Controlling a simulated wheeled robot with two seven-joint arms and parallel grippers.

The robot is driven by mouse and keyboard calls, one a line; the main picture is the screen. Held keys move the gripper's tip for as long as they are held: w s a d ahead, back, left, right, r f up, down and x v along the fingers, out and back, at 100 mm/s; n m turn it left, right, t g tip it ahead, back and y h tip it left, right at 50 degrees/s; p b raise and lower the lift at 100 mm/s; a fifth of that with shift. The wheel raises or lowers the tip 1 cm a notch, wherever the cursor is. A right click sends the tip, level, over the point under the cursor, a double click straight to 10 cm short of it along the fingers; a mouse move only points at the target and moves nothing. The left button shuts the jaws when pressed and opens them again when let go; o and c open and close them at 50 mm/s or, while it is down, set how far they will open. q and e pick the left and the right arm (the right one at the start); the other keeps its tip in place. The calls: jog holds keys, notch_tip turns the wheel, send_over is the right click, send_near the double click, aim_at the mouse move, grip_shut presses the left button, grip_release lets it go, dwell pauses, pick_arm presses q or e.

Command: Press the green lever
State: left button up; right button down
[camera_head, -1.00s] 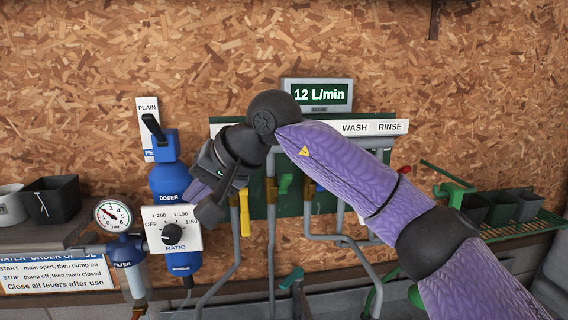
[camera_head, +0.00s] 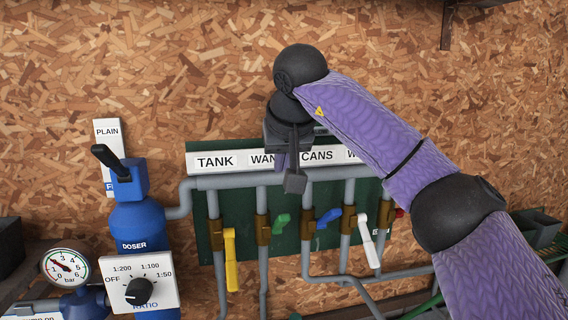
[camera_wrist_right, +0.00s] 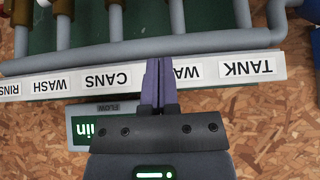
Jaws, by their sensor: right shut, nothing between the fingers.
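The green lever (camera_head: 281,223) sits on the second pipe from the left of the valve board, below the partly covered WAN… label, and sticks out to the right. My right gripper (camera_head: 294,182) is shut and empty, pointing down in front of the label strip (camera_head: 215,162), above the green lever and apart from it in the picture. In the right wrist view, which is upside down, its closed fingers (camera_wrist_right: 159,75) lie over the strip between the CANS and WA… labels. The green lever is not visible there. My left gripper is not in view.
The yellow lever (camera_head: 230,260) hangs down to the left. The blue lever (camera_head: 328,218), white lever (camera_head: 368,242) and red lever (camera_head: 399,213) are to the right. A blue doser (camera_head: 136,225) and ratio dial (camera_head: 139,291) stand left. The flow display (camera_wrist_right: 88,126) is behind my gripper.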

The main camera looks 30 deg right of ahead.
aim_at(279, 180)
jog(key=x, duration=0.5)
jog(key=shift+w+d+f+p, duration=0.1)
jog(key=shift+w+f+p, duration=0.1)
jog(key=shift+f+p, duration=0.2)
pick_arm(q)
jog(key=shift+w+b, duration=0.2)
jog(key=shift+b, duration=0.2)
pick_arm(e)
jog(key=shift+s+a+f, duration=0.15)
jog(key=shift+s+f, duration=0.4)
jog(key=shift+f, duration=0.25)
jog(key=shift+s+a+f, duration=0.15)
jog(key=shift+s+f, duration=0.45)
jog(key=shift+f, duration=0.2)
